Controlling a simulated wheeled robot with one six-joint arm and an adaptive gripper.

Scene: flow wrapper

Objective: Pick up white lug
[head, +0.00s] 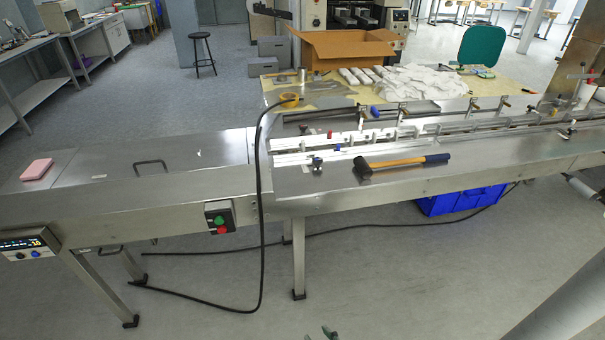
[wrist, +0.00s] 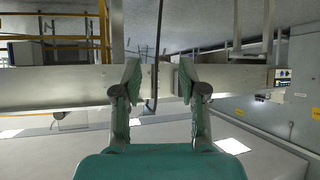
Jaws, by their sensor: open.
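A small white piece (head: 198,153) lies on the steel top left of the black cable in the head view; it may be the white lug, but it is too small to be sure. Several white blocks (head: 375,137) also stand in the channel of the machine further right. My gripper (wrist: 158,75) is open and empty in the wrist view, its two fingers apart in front of a steel beam. What looks like its tip shows at the bottom edge of the head view, well short of the machine. No white lug can be made out in the wrist view.
A hammer (head: 403,162) lies on the machine's front ledge. A black cable (head: 261,210) hangs over the front edge to the floor. A pink block (head: 37,169) lies at the left end. A blue crate (head: 460,200) stands underneath. The floor in front is mostly clear.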

